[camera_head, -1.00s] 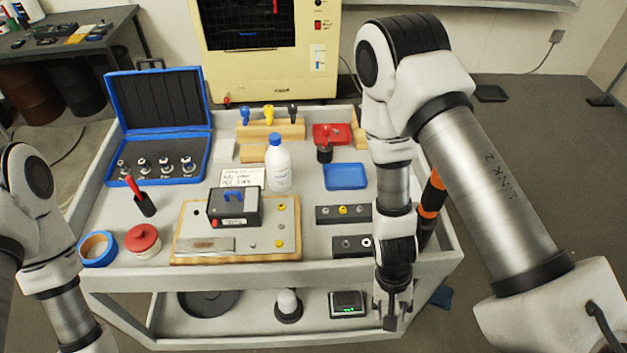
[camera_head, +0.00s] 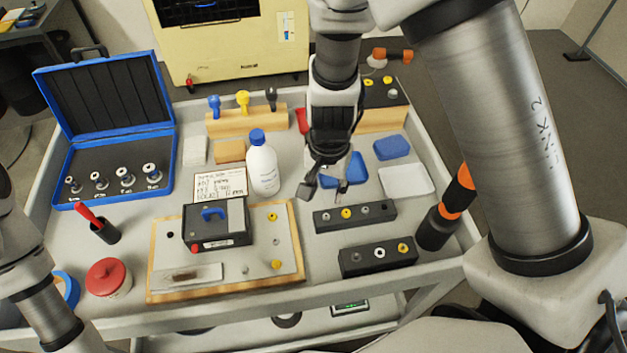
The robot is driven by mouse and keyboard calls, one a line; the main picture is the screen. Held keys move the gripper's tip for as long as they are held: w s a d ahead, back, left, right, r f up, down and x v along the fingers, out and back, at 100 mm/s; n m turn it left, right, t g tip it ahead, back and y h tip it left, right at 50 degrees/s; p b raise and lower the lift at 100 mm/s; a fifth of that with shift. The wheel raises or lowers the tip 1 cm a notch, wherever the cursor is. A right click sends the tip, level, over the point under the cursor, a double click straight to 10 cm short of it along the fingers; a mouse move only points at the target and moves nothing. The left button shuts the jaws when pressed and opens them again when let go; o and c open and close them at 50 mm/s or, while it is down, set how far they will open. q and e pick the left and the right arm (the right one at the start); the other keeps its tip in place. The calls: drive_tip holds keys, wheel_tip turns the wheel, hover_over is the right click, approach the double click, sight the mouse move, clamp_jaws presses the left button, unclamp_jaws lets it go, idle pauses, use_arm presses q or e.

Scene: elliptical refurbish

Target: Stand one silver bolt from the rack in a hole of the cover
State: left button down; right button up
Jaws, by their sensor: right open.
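Two black racks hold bolts on the cart: the upper rack (camera_head: 375,213) has silver bolts and a gold one, and the lower rack (camera_head: 350,262) has silver, dark-centred and gold pieces. The grey cover plate (camera_head: 262,240) lies on a wooden board, with gold bolts at its right side and a small silver one near its front edge. A black box with a blue handle (camera_head: 212,222) stands on it and hides part of it. My right gripper (camera_head: 323,196) is open and empty, pointing down just above and behind the upper rack's left end. My left arm shows at the left edge; its gripper is out of frame.
A white bottle (camera_head: 263,165) stands left of my right gripper. Blue trays (camera_head: 391,147) and a white tray (camera_head: 404,181) lie behind the racks. A blue open case (camera_head: 118,150), red jar (camera_head: 108,278) and an orange-black tool (camera_head: 438,225) stand around.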

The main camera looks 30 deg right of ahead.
sight(327, 215)
drive_tip(key=shift+s+f, duration=0.4)
wheel_tip(327, 215, down, 7)
drive_tip(key=b, duration=0.2)
drive_tip(key=shift+w+f+b, duration=0.1)
drive_tip(key=shift+b, duration=0.25)
clamp_jaws()
